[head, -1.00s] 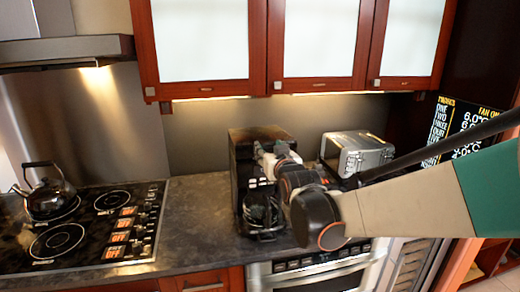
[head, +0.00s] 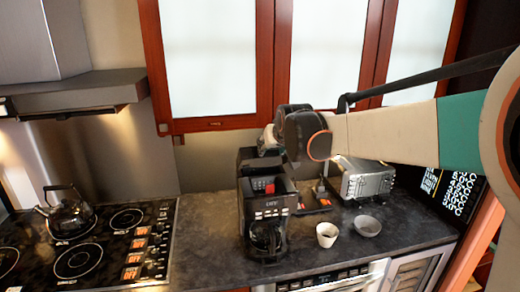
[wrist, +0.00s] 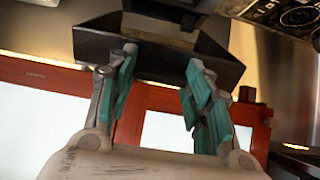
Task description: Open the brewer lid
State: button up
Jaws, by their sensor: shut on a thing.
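The black brewer (head: 268,210) stands on the counter with its glass carafe (head: 266,238) in front. Its lid (head: 248,158) appears raised at the back, baring the top, where something red shows inside. My gripper (head: 268,141) is above the back of the brewer at the lid, its fingers mostly hidden by my arm in the head view. In the wrist view, the teal fingers of my gripper (wrist: 162,60) reach the dark, angular lid (wrist: 98,46). The fingers look spread, with the lid at their tips. The exact contact is partly hidden.
A toaster oven (head: 365,180) stands right of the brewer. A white cup (head: 327,235) and a grey bowl (head: 367,226) sit on the counter in front of it. The stove with a kettle (head: 66,212) is at left. Wall cabinets (head: 212,125) hang close behind my gripper.

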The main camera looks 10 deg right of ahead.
jog(key=w+r+g+p, duration=0.4)
jog(key=w+r+p, duration=0.3)
jog(key=w, duration=0.1)
jog(key=shift+w+r+g, duration=0.35)
jog(key=shift+g, duration=0.05)
jog(key=shift+w+r+p, duration=0.4)
jog(key=shift+w+p, duration=0.15)
jog(key=shift+w, duration=0.3)
jog(key=o, duration=1.3)
jog(key=shift+w, duration=0.1)
jog(key=shift+o, duration=1.1)
jog(key=shift+w+f, duration=0.1)
jog(key=shift+w, duration=0.05)
jog(key=v, duration=1.2)
